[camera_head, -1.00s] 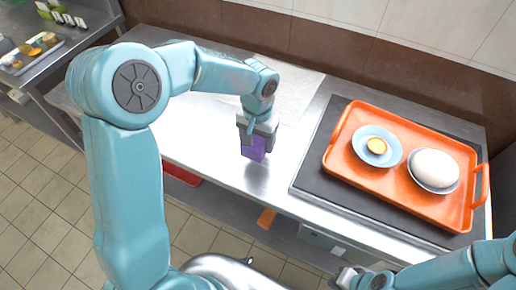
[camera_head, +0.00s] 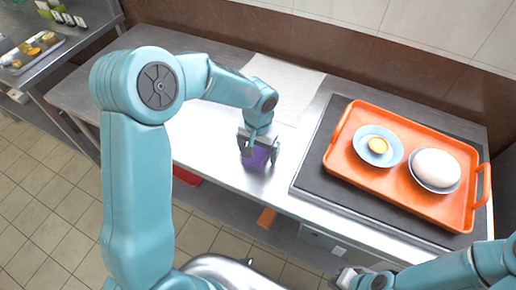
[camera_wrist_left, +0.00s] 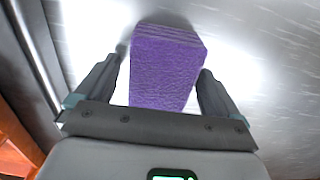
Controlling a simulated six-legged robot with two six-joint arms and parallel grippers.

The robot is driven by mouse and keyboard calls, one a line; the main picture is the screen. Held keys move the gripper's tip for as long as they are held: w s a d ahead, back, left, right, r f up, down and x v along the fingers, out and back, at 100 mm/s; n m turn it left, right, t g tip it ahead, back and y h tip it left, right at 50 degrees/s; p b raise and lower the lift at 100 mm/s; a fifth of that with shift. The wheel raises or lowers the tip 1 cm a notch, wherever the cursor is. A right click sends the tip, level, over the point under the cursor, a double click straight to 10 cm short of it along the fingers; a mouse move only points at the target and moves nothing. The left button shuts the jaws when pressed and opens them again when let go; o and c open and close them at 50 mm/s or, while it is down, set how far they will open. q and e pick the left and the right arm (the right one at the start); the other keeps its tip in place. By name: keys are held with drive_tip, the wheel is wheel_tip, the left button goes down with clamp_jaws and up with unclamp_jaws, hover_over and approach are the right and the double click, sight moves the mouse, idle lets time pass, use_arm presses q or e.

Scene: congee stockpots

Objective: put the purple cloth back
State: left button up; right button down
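The folded purple cloth (camera_head: 257,158) is at the front part of the steel counter, just below my left gripper. In the left wrist view the cloth (camera_wrist_left: 165,68) lies between the two fingers, with a gap on its left side and the right finger close to its edge. My left gripper (camera_head: 258,152) is open around it, and its fingers partly cover the cloth in the head view. The cloth appears to rest on the counter. My right gripper (camera_head: 345,277) is low at the bottom edge, away from the cloth; its fingers are too small to read.
An orange tray (camera_head: 336,158) with a bowl holding a yellow item (camera_head: 377,146) and a bowl with a white egg-like item (camera_head: 436,168) stands on a dark mat (camera_head: 312,170) at right. A pale sheet (camera_head: 290,85) lies behind the gripper. The counter (camera_head: 200,130) left of the cloth is clear.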

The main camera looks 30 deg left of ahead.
sight(258, 148)
use_arm(q)
wheel_tip(258, 148, up, 12)
drive_tip(key=shift+r+p, duration=0.2)
drive_tip(key=shift+p, duration=0.15)
drive_tip(key=shift+s+f, duration=0.1)
idle(0.6)
